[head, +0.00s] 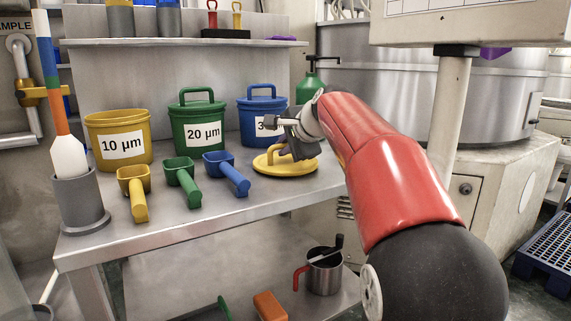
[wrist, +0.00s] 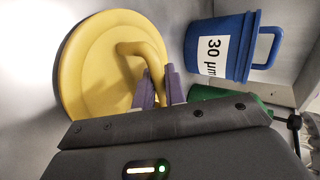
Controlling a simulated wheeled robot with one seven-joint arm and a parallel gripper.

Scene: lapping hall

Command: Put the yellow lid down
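The yellow lid (head: 297,168) is a round disc with an arched handle. It is level at the right end of the steel bench top, on or just above the surface; I cannot tell which. My gripper (head: 290,150) is over it, reaching in from the right. In the wrist view the lid (wrist: 88,75) fills the left side, and the purple fingertips of my gripper (wrist: 159,88) are on either side of its handle, seemingly closed on it. The uncovered yellow 10 µm bucket (head: 119,118) stands at the left of the bench.
A lidded green 20 µm bucket (head: 198,110) and a blue 30 µm bucket (head: 250,132) stand behind the lid; the blue one also shows in the wrist view (wrist: 226,55). Yellow (head: 138,198), green (head: 184,180) and blue (head: 229,172) scoops lie in front. A green pump bottle (head: 309,88) stands behind.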

